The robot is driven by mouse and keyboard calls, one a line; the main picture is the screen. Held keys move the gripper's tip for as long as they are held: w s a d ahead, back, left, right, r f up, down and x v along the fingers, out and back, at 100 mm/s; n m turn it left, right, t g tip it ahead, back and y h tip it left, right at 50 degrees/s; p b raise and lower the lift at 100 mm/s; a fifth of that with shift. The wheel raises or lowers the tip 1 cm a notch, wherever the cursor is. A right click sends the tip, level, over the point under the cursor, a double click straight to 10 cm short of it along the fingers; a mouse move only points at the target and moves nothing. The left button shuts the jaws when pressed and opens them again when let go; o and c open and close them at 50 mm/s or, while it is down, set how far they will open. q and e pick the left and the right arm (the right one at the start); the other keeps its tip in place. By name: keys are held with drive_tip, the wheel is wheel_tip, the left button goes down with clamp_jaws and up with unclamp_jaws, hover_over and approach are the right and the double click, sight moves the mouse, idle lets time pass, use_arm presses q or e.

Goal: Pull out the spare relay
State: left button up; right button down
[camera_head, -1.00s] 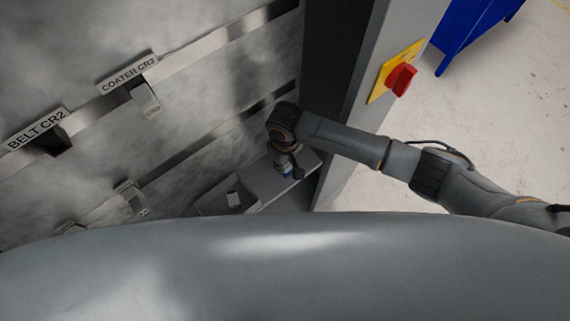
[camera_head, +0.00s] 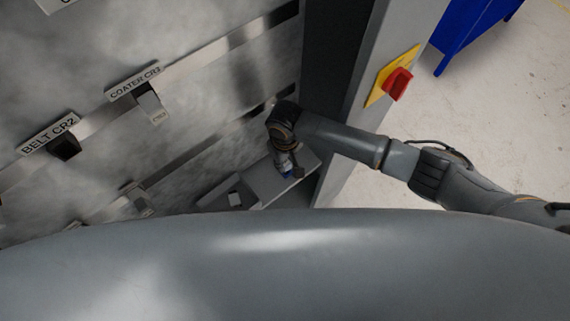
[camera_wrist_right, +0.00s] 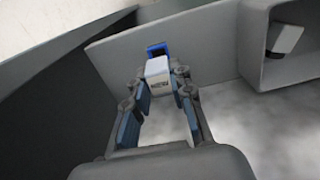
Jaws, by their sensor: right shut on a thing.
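My right gripper (camera_head: 286,162) is low at the right end of the cabinet, over a grey tray (camera_head: 275,185). In the right wrist view my right gripper (camera_wrist_right: 162,82) is shut on a small pale relay (camera_wrist_right: 158,69) with a printed label and a blue part at its far end. A grey wall of the tray stands behind the relay. Whether the relay touches the tray is unclear. Another pale block (camera_head: 234,199) is in the tray's left compartment; it also shows in the right wrist view (camera_wrist_right: 287,38). My left gripper is not in view.
A pale relay (camera_head: 152,107) sits under the COATER CR3 label (camera_head: 135,84). The BELT CR2 label (camera_head: 50,134) has a dark socket (camera_head: 66,148) below it. A red switch (camera_head: 397,84) on a yellow plate juts from the cabinet's side.

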sight(285, 162)
drive_tip(key=shift+r+p, duration=1.5)
drive_tip(key=shift+r, duration=0.4)
